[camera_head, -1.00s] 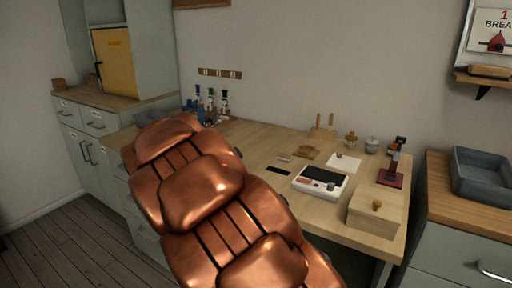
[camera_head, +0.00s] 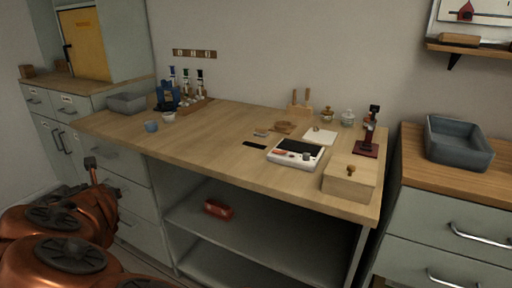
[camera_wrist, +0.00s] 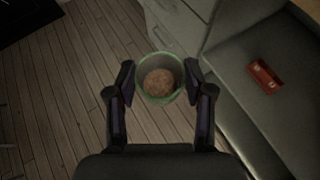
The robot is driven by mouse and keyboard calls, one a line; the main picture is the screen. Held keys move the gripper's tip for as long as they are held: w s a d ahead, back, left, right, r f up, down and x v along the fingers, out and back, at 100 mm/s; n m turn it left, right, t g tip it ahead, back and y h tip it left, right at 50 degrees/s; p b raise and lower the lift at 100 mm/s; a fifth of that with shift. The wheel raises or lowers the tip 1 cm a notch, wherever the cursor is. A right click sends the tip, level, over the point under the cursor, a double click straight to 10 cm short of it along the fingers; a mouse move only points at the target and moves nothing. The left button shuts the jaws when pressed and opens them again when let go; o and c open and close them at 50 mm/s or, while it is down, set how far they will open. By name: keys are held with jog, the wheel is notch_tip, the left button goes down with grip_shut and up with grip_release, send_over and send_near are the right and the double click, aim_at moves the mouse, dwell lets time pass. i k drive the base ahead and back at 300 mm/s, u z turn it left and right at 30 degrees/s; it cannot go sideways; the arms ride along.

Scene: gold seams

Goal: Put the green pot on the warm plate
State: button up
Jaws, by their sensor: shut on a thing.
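The green pot (camera_wrist: 143,70) shows in the wrist view, seen from above, with a brown, grainy surface inside. My gripper (camera_wrist: 160,80) is shut on it, one finger on each side, and holds it over the floor beside the drawers. I cannot make out the pot or the fingers in the head view. What looks like the warm plate (camera_head: 296,153), a white device with a black top and a knob, sits on the wooden bench towards the right.
A wooden box (camera_head: 349,178) stands right of the device, at the bench's front edge. A white sheet (camera_head: 320,136) and a dark red stand (camera_head: 366,149) lie behind. A red item (camera_head: 217,208) lies on the shelf below.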

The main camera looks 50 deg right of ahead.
aim_at(300, 146)
jog(key=u, duration=1.5)
jog(key=k, duration=0.5)
jog(key=z, duration=1.15)
